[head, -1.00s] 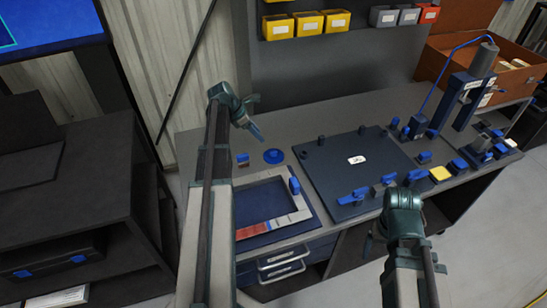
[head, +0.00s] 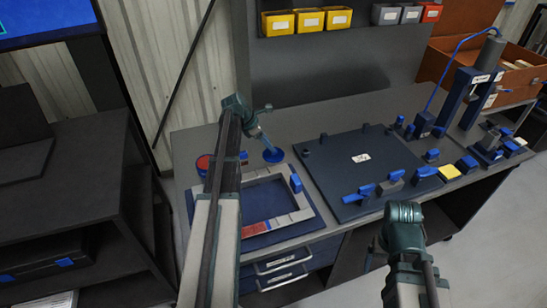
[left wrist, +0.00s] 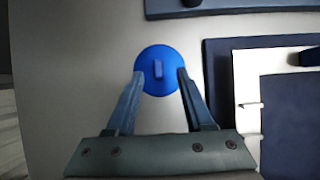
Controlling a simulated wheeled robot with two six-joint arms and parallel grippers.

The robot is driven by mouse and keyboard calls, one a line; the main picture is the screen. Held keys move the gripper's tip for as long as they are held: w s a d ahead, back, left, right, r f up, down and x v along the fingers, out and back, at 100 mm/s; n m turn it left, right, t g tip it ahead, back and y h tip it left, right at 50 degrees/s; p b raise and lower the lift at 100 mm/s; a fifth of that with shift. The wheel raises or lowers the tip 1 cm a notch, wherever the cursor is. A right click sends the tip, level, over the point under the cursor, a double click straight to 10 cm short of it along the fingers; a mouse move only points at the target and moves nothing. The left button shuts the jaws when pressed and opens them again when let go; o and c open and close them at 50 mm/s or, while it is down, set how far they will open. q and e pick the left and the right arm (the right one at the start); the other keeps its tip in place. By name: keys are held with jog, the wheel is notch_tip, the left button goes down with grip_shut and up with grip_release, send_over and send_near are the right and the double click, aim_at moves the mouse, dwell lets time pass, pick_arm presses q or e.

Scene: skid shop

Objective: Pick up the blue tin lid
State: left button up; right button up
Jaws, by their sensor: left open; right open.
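A red-topped round tin (head: 203,163) stands left of the lid, partly behind my left arm. The grey frame (head: 301,203) lies to the front. The dark board (head: 335,152) with blue clamps lies to the right. Yellow bins (head: 309,20) hang on the back panel.

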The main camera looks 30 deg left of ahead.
pick_arm(q)
jog(key=f+b, duration=0.2)
jog(key=f, duration=0.1)
jog(key=shift+w+d, duration=0.15)
jog(key=shift+w, duration=0.25)
jog(key=shift+w+d+f+b, duration=0.25)
jog(key=shift+f+b, duration=0.05)
jog(key=shift+b, duration=0.05)
jog(key=shift+r, duration=0.1)
grip_shut()
